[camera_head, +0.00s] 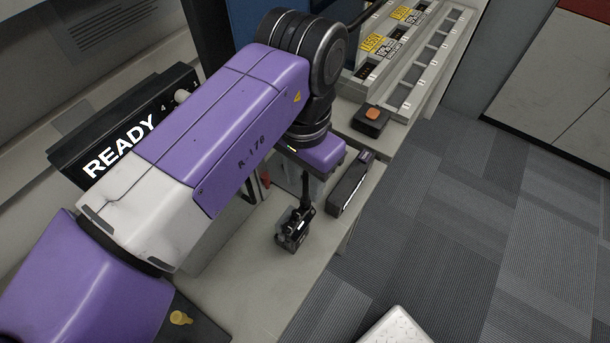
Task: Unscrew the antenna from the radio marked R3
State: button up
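A small black radio (291,237) stands on the light worktop below my arm, with its dark antenna (305,188) pointing up toward my gripper. No R3 marking is readable on it from here. My gripper (308,170) is at the end of my purple arm, above the radio at the antenna's upper end. Its purple body hides most of its fingers. I cannot tell whether the fingers touch the antenna or stand apart around it.
A long dark block (350,185) lies right of the radio. A black box with an orange button (371,119) sits farther back, before a grey slotted rack (428,62) with yellow labels. A black READY board (122,145) stands at left. Carpeted floor (460,230) lies right.

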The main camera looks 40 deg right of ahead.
aim_at(306, 199)
jog(key=shift+f+b, duration=1.05)
jog(key=shift+f, duration=0.55)
grip_shut()
jog(key=n+p, duration=0.2)
jog(key=n, duration=0.1)
jog(key=shift+s+r, duration=0.1)
jog(key=shift+r, duration=0.05)
jog(key=shift+n+p, duration=0.35)
jog(key=shift+n, duration=0.55)
